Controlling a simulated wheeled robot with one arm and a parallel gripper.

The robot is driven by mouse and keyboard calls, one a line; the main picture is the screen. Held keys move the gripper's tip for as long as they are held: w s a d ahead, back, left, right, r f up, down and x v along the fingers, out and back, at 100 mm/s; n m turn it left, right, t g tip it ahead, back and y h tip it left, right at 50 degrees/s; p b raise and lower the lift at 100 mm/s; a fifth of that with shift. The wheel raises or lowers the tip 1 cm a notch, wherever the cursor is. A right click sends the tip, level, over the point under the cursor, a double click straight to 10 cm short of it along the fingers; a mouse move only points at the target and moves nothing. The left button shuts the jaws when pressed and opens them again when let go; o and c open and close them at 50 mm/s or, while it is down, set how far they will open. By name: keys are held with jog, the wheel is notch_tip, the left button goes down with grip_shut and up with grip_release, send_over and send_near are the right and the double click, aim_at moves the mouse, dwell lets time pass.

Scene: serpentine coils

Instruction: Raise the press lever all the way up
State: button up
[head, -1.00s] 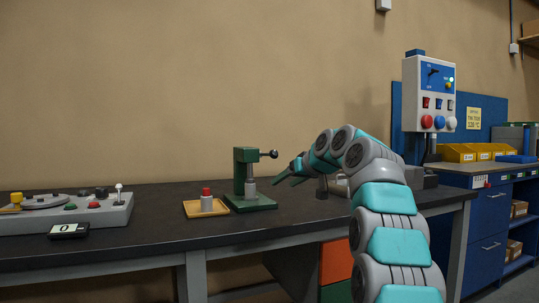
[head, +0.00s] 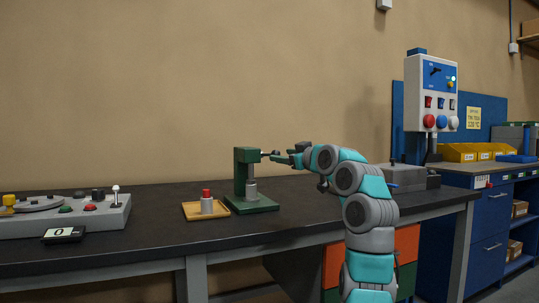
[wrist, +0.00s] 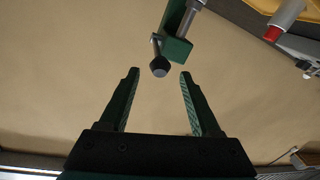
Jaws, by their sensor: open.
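The green press (head: 241,183) stands on the dark bench, with a grey ram and base plate. Its lever (head: 264,153) sticks out to the right from the top, about level; the gripper partly hides its end. In the wrist view the lever's dark knob (wrist: 160,67) appears between the fingertips, at their height in the picture. I cannot tell whether it touches either finger; gaps show on both sides. My gripper (head: 283,156) is open, just right of the press top, pointing left at the lever. Its two green fingers (wrist: 159,73) are spread and hold nothing.
A yellow tray (head: 190,215) with a red-topped grey cylinder (head: 207,201) sits left of the press. A grey control panel (head: 75,215) and a counter display (head: 63,235) are farther left. A grey box (head: 410,178) stands right, behind my arm. Bench front is clear.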

aim_at(278, 154)
jog(key=p+x, duration=0.1)
jog(key=x, duration=0.4)
jog(key=shift+w+a+r+p, duration=0.15)
jog(key=shift+w+p, duration=0.15)
jog(key=shift+p+x, duration=0.3)
jog(key=shift+x, duration=0.8)
grip_shut()
dwell(0.6)
